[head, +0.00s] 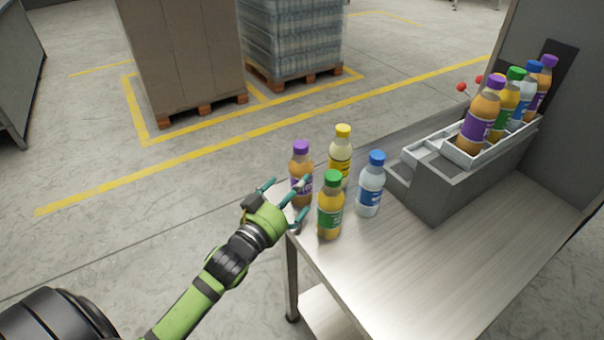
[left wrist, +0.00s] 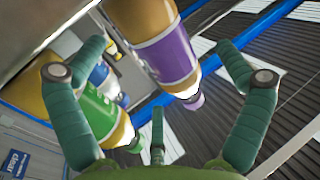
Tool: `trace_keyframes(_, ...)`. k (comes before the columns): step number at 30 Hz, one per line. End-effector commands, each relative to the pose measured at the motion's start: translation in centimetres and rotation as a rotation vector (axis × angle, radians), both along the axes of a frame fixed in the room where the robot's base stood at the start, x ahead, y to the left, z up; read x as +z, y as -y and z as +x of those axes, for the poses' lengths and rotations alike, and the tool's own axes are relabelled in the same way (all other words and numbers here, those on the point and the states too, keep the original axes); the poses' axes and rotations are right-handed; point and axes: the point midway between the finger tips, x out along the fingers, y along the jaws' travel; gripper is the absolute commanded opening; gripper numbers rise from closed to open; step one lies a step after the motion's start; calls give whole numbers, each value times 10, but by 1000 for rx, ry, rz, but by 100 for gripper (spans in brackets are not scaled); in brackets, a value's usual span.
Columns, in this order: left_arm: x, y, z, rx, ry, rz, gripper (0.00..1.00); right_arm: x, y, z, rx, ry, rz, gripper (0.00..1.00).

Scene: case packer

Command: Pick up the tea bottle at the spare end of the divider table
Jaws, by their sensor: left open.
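Several bottles stand upright at the near left end of the metal table (head: 430,270): a purple-capped amber bottle (head: 301,168), a green-capped amber bottle (head: 330,212), a yellow-capped bottle (head: 340,158) and a blue-capped clear bottle (head: 370,188). I cannot read which label says tea. My left gripper (head: 287,200) is open and empty at the table's corner, its fingers beside the purple-capped bottle. In the left wrist view the purple-labelled bottle (left wrist: 168,50) shows beyond and between the spread fingers; the green-labelled bottle (left wrist: 103,110) is partly behind the left finger. My right gripper is not in view.
A grey divider fixture (head: 450,190) with a white tray (head: 462,155) holding several bottles stands at the table's far right, near a grey panel (head: 565,130). The table's front right is clear. Pallets with boxes (head: 180,50) and wrapped bottles (head: 290,40) stand on the floor behind.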

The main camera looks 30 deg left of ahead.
Motion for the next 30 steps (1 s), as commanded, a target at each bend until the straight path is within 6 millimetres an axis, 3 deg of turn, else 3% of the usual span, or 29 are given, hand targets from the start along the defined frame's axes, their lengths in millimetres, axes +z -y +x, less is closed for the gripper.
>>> trace_keyframes(9, 4, 8, 42, 0, 1, -1, 100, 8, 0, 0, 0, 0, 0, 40)
trace_keyframes(17, 3, 8, 45, -1, 0, -1, 100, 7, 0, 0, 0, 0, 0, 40)
trace_keyframes(18, 3, 8, 44, -1, 0, -1, 92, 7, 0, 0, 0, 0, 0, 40)
trace_keyframes(21, 3, 8, 44, -1, 0, -1, 52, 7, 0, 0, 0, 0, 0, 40)
trace_keyframes(23, 3, 8, 44, -1, 0, -1, 30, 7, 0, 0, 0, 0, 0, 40)
trace_keyframes(30, 5, 8, 44, -1, 3, -1, 30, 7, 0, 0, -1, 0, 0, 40)
